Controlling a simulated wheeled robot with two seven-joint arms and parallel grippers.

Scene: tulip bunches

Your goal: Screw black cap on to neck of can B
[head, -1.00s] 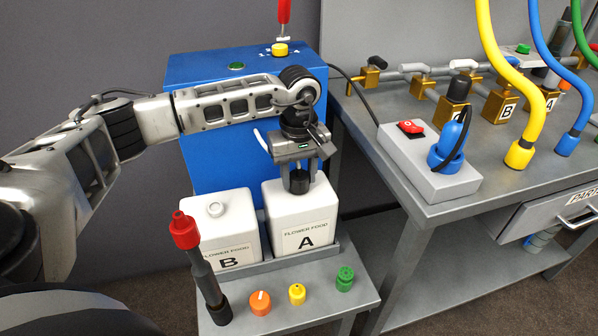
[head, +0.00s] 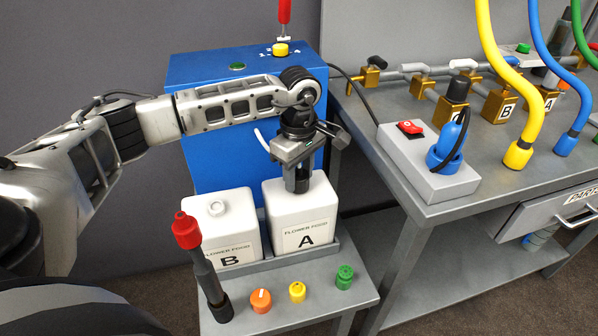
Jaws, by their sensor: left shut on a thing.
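White can B (head: 222,235) stands on the left of the grey stand, labelled "FLOWER FOOD B". Its white neck (head: 216,208) is bare on top. White can A (head: 303,222) stands right beside it. My left gripper (head: 297,188) points down over the top of can A, shut on the black cap (head: 300,186) at can A's neck. The fingers mostly cover the cap, so I cannot tell whether it is seated on the neck. My right gripper is not in view.
Orange (head: 261,301), yellow (head: 297,292) and green (head: 345,277) caps sit along the stand's front. A dark tool with a red top (head: 187,232) stands at can B's front left. A blue box (head: 220,160) is behind the cans.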

